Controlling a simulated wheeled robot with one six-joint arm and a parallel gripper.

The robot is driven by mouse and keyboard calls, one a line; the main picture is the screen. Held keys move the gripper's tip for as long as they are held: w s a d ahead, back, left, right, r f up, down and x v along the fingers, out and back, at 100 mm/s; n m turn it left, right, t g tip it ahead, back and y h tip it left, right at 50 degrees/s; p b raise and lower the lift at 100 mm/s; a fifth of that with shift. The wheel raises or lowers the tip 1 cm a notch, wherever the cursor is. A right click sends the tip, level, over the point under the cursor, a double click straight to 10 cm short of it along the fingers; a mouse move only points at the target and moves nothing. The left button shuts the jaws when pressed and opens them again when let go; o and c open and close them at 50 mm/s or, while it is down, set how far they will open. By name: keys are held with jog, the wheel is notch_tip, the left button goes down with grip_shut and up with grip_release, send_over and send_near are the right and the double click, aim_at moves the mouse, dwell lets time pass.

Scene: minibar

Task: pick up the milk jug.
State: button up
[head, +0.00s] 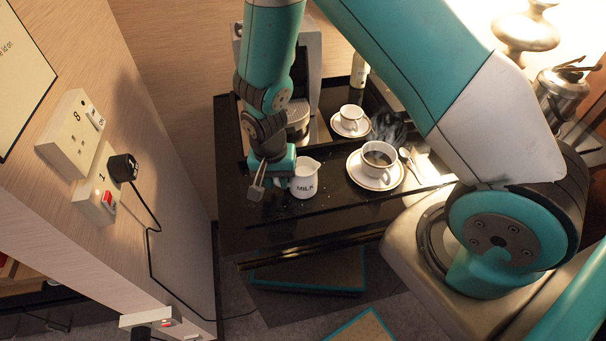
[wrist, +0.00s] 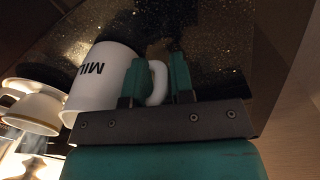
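The milk jug (head: 304,180) is small and white with "MILK" in dark letters. It stands upright on the black counter tray. In the wrist view the jug (wrist: 103,78) lies left of centre, with its handle (wrist: 158,82) to the right. My gripper (head: 257,188) is just left of the jug in the head view. In the wrist view my gripper (wrist: 158,72) is open, its two green fingers apart with the handle showing between them. A small gap shows beside the right finger. Whether a finger touches the handle cannot be told.
A steaming coffee cup (head: 378,158) on a saucer stands right of the jug, with a spoon (head: 409,165) beside it. A smaller cup (head: 351,116) stands behind. A coffee machine (head: 306,85) is at the back. The wall with sockets (head: 71,137) is at left.

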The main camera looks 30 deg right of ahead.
jog(key=shift+f, duration=0.15)
grip_shut()
dwell(0.4)
